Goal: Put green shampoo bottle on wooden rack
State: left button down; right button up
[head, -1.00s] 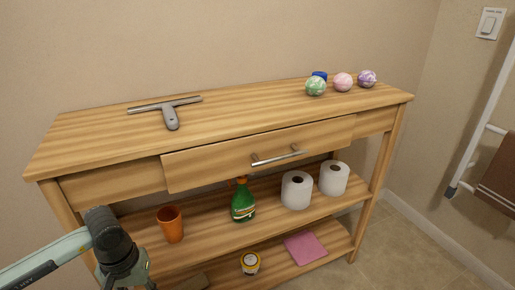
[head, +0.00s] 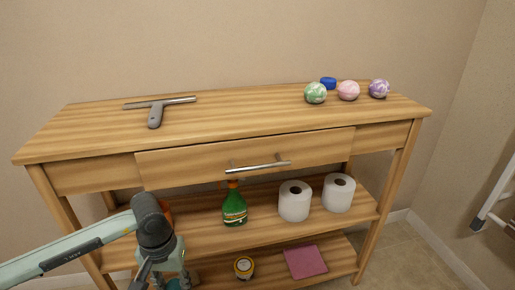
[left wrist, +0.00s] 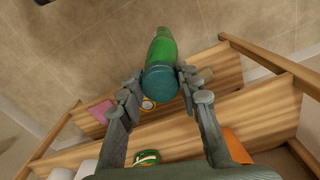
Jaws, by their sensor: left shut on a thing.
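The green shampoo bottle (left wrist: 163,48) with a teal cap is between the fingers of my left gripper (left wrist: 160,84) in the left wrist view, and the gripper is shut on it. In the head view my left gripper (head: 170,278) is low at the left, in front of the wooden rack (head: 95,178), and the bottle is mostly hidden there. The rack has a top with a drawer, a middle shelf and a lower shelf. My right gripper is not in view.
The middle shelf holds a green spray bottle (head: 234,208), two paper rolls (head: 294,203) and an orange cup (left wrist: 237,147). A yellow-labelled tin (head: 244,267) and pink cloth (head: 305,262) are on the lower shelf. The top has a squeegee (head: 156,114), three balls (head: 348,90) and clear room between.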

aim_at(259, 108)
jog(key=l, duration=0.7)
jog(key=i+l, duration=0.1)
jog(key=l, duration=0.6)
